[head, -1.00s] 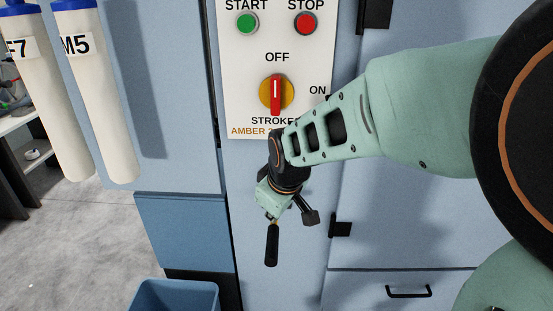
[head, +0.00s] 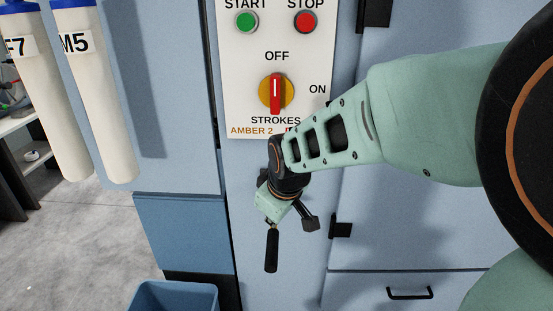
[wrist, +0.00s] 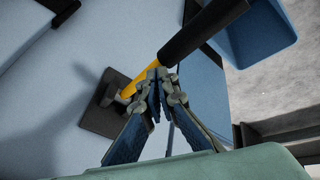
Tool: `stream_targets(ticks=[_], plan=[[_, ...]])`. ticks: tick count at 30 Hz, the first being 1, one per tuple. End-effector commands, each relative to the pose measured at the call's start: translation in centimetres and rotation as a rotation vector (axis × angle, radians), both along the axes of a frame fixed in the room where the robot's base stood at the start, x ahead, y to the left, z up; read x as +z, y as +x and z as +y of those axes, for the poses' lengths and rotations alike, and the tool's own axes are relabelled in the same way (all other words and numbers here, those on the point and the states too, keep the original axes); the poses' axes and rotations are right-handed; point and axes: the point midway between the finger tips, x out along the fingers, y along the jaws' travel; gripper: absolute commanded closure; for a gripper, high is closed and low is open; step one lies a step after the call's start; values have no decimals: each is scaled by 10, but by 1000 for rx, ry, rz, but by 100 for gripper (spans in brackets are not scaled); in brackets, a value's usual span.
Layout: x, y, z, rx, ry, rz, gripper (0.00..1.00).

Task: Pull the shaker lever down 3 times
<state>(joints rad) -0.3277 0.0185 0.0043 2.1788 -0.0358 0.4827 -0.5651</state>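The shaker lever has a black handle (head: 271,251) that hangs below my gripper in the head view. The wrist view shows its handle (wrist: 203,32), its yellow shaft and a dark mounting plate (wrist: 101,113). My gripper (wrist: 158,76) has its fingertips together, with nothing visible between them. The tips overlap the lever near where the yellow shaft meets the handle; whether they touch it I cannot tell. In the head view my wrist hides the upper part of the lever.
The control panel (head: 240,95) above has a green START button (head: 246,22), a red STOP button (head: 305,22) and a selector knob (head: 276,94). The strokes readout is mostly hidden by my arm. A blue bin (head: 172,297) stands at lower left. White cylinders (head: 105,110) hang at left.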

Motion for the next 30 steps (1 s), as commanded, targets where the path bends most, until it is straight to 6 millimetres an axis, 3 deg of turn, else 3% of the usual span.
stream_targets(ticks=[30], plan=[[-16,-8,0,1,-3,10,100]])
